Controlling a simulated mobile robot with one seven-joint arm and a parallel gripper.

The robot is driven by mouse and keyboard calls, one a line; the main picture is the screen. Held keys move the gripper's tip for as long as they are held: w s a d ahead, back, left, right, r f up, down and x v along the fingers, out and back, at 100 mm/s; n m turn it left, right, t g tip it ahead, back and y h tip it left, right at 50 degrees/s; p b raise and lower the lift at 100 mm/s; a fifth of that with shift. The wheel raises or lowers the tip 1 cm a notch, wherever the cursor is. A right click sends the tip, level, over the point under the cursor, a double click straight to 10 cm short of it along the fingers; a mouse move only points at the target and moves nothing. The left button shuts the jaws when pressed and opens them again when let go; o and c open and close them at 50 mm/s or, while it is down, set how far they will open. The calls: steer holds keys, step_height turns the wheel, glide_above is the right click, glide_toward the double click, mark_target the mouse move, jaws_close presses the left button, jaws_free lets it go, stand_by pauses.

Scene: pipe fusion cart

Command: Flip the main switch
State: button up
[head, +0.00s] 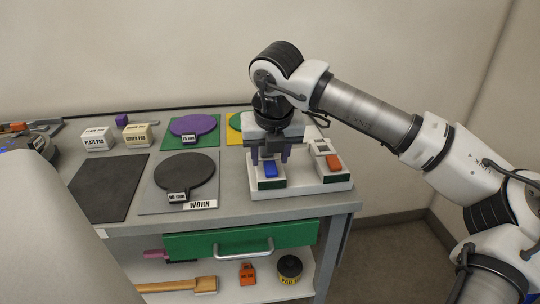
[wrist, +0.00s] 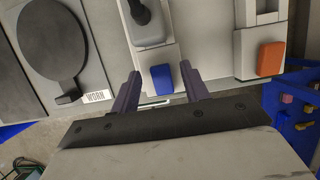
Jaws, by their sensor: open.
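A white panel (head: 310,187) at the cart's right end carries two switch units. The left unit has a blue block (head: 270,169) at its front; the block also shows in the wrist view (wrist: 162,78). Behind it in the wrist view is a grey part with a dark round-ended lever (wrist: 141,14). The right unit has an orange block (head: 333,162). I cannot read which one is the main switch. My gripper (head: 270,157) is open with purple fingers, pointing down over the left unit. In the wrist view the blue block appears between the fingertips; I cannot tell whether they touch it.
Left of the panel are a grey pad labelled WORN (head: 200,204) with a dark disc, a green pad with a purple disc (head: 193,125), and a dark mat (head: 108,188). A green drawer (head: 190,246) is below. The orange unit stands close to my gripper's right.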

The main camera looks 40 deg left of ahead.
steer(key=v, duration=1.3)
